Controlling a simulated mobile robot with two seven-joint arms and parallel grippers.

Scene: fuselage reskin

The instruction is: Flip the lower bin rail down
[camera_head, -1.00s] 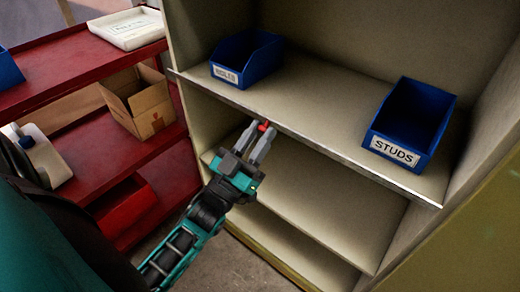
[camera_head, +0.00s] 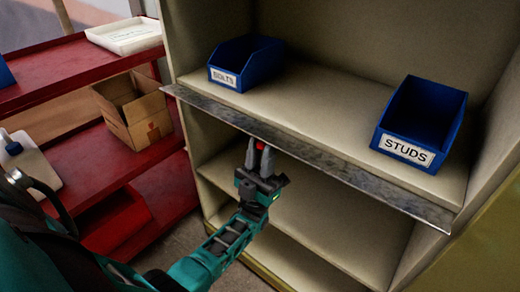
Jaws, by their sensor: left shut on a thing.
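The lower bin rail (camera_head: 335,170) is a grey metal strip along the front edge of the shelf that bears the bins. It leans outward from the edge, its broad face showing. A small red tab (camera_head: 260,146) is at its lower edge, left of the middle. My left gripper (camera_head: 259,154) comes up from below and is shut on the red tab, one grey finger on each side. The fingers partly hide the tab. My right gripper is not in view.
A blue bolts bin (camera_head: 246,66) and a blue studs bin (camera_head: 420,120) stand on the shelf behind the rail. Lower shelves (camera_head: 315,210) below look empty. At left, a red rack (camera_head: 95,165) holds a cardboard box (camera_head: 133,108) and a white tray (camera_head: 125,33).

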